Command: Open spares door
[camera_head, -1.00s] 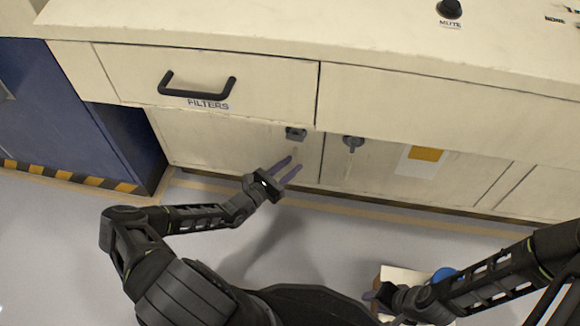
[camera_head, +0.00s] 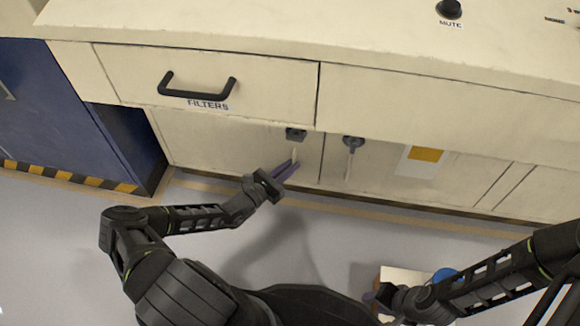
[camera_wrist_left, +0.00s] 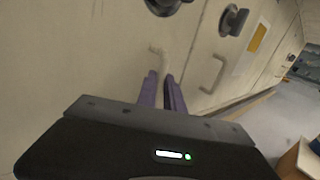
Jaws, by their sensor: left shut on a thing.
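The cream cabinet has a left lower door (camera_head: 215,143) and a right lower door (camera_head: 375,175), both closed. I cannot read which is the spares door. My left gripper (camera_head: 291,166) is at the left door, its purple fingers shut on that door's pale handle (camera_head: 294,154). In the left wrist view the same handle (camera_wrist_left: 157,60) runs down between the fingertips (camera_wrist_left: 162,82). The right door's handle (camera_wrist_left: 214,76) is free. My right gripper (camera_head: 372,297) is low at the right, away from the doors; its jaw gap is not clear.
Dark knobs sit above both handles, a left one (camera_head: 296,134) and a right one (camera_head: 353,142). Above is the FILTERS drawer (camera_head: 130,72) with a black handle. A blue cabinet (camera_head: 50,110) stands left. Grey floor (camera_head: 300,235) is clear before the doors. A box (camera_head: 400,275) stands near my right gripper.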

